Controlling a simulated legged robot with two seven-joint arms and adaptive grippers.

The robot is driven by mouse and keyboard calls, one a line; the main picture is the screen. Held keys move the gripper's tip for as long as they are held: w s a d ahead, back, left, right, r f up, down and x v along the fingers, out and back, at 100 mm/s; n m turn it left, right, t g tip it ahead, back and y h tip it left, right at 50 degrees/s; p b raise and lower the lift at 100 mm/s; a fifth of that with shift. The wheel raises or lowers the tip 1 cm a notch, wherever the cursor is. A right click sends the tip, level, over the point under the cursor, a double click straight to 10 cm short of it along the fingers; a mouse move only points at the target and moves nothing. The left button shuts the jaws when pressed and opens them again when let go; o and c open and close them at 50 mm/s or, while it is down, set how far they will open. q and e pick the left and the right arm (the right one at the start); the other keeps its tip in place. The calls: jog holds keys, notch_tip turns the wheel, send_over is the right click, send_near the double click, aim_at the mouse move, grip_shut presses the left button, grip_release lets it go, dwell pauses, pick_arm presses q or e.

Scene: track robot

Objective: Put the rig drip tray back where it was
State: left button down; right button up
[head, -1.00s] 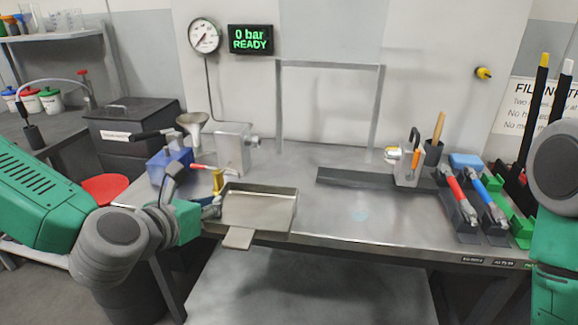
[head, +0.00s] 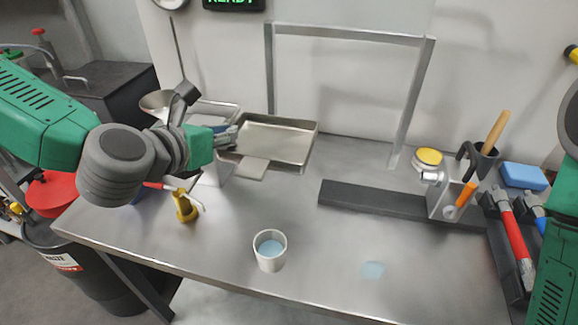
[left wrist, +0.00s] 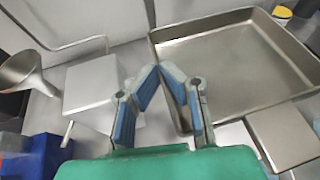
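The drip tray (head: 285,145) is a shallow metal pan with a flat tab at its front. It appears held level above the left back part of the bench. My left gripper (head: 231,138) is at the tray's left side, its fingertips closed together on the left wall. In the left wrist view the blue-padded fingers (left wrist: 166,72) converge at the wall of the tray (left wrist: 235,60). The tray looks empty. A metal frame (head: 350,35) stands behind, with a dark flat bar (head: 395,203) lying to its front right. My right gripper is not in view; only part of my right arm shows.
A white cup (head: 270,262) with blue liquid stands near the bench's front. A yellow fitting (head: 185,207) stands at left. A metal block (head: 445,197) with tools stands at right. The bench's middle is clear.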

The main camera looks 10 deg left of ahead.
pick_arm(q)
jog(key=shift+f, duration=0.1)
jog(key=b, duration=0.3)
send_near(248, 186)
jog(key=w, duration=0.2)
jog(key=w+d, duration=0.1)
jog(key=w, duration=0.2)
jog(key=shift+d, duration=0.2)
jog(key=w, duration=0.2)
jog(key=w+d, duration=0.1)
jog(key=w, duration=0.1)
jog(key=shift+d+f+p, duration=0.1)
jog(key=shift+p, duration=0.25)
jog(key=shift+f, duration=0.4)
jog(key=shift+f, duration=0.1)
jog(key=c, duration=1.7)
grip_release()
